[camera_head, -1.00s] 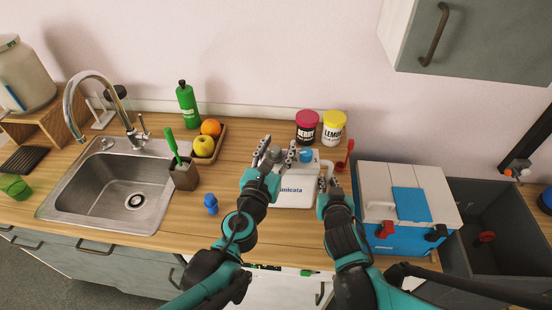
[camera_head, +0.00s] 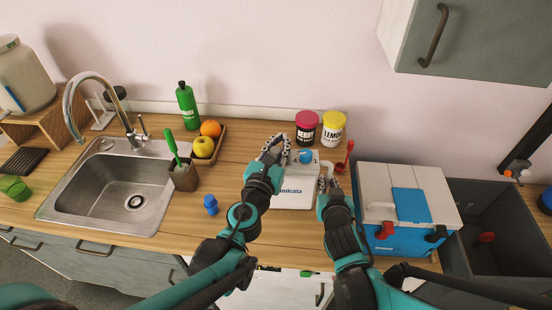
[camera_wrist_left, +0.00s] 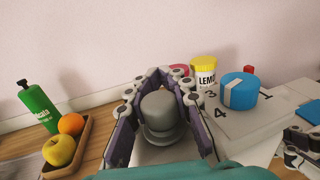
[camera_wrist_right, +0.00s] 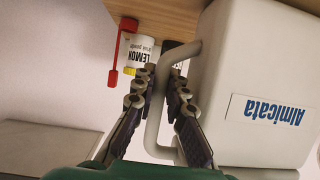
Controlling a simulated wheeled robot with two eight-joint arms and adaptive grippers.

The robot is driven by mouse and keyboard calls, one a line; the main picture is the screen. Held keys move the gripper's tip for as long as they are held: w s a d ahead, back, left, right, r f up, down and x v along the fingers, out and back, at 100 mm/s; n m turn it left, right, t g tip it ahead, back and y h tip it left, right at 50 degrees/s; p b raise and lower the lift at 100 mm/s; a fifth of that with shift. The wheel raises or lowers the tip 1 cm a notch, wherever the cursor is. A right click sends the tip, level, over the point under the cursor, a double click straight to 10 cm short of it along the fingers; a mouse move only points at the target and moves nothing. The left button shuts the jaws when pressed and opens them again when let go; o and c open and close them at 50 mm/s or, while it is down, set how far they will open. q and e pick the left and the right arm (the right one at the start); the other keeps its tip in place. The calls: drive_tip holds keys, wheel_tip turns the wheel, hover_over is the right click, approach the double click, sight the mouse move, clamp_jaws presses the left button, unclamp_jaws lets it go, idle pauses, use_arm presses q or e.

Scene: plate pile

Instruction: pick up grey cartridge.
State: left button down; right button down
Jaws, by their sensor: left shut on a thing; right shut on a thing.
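The grey cartridge (camera_wrist_left: 160,112) is a round, stepped knob-like piece between the fingers of my left gripper (camera_wrist_left: 158,82) in the left wrist view. My left gripper (camera_head: 276,146) is shut on it at the back left of the white machine (camera_head: 294,200); fingers hide most of it in the head view. I cannot tell whether it is clear of the machine. The machine bears blue "Almicata" lettering and has a blue round cap (camera_wrist_left: 240,90) on top, beside numbers. My right gripper (camera_wrist_right: 158,82) is shut on the machine's white side handle (camera_wrist_right: 155,130).
A red-lidded jar (camera_head: 306,128) and a yellow-lidded lemon jar (camera_head: 332,131) stand behind the machine. A red tool (camera_head: 346,156) and a blue-white cooler (camera_head: 405,205) are to the right. A fruit tray (camera_head: 207,150) and the sink (camera_head: 125,190) are left.

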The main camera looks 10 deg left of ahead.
use_arm(q)
wheel_tip(320, 180, up, 10)
idle(0.7)
use_arm(e)
drive_tip(key=c, duration=1.5)
unclamp_jaws()
drive_tip(key=shift+o, duration=0.2)
drive_tip(key=v, duration=1.2)
